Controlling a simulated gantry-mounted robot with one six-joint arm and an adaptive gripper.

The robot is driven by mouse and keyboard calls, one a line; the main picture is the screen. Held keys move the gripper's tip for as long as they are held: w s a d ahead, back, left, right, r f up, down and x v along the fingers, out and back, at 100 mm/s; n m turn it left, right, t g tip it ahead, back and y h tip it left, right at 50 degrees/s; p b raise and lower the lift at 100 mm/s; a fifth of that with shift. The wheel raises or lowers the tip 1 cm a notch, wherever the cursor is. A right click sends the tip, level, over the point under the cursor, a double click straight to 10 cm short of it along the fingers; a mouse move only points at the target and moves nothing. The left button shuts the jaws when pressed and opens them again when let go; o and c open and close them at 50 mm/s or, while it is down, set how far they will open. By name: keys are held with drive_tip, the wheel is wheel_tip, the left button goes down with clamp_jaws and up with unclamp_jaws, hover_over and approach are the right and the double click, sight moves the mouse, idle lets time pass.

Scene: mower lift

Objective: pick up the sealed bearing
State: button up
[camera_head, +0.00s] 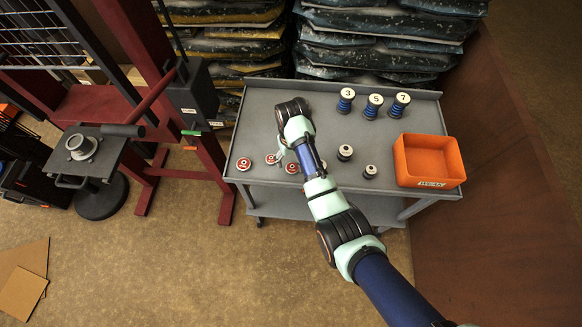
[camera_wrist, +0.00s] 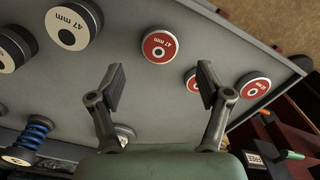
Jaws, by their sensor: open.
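Several flat discs with red faces lie on the grey cart; I cannot tell for sure which is the sealed bearing. Another red disc (camera_wrist: 254,85) lies right of the right finger, and a third (camera_wrist: 191,80) is partly hidden by that finger. A pale-rimmed round part (camera_wrist: 125,131) is mostly hidden by the left finger and the gripper body. My gripper (camera_wrist: 160,84) is open and empty, above the cart. In the head view, a red disc (camera_head: 243,163) sits at the cart's left front.
The cart (camera_head: 240,125) also holds black parts with cream faces (camera_head: 345,153), blue numbered spools (camera_head: 373,106) and an orange bin (camera_head: 434,160) at right. A dark red press frame (camera_head: 205,165) stands close left. Stacked bags (camera_head: 380,45) lie behind. The cart's middle has clear room.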

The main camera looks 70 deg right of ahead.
sight(292, 168)
drive_tip(key=f, duration=0.2)
drive_tip(key=f+b, duration=0.1)
drive_tip(key=f, duration=0.1)
drive_tip(key=shift+s+a+f, duration=0.2)
drive_tip(key=shift+f, duration=0.15)
drive_tip(key=shift+r, duration=0.1)
drive_tip(key=c, duration=1.3)
wheel_tip(292, 168, up, 20)
drive_tip(key=p, duration=0.9)
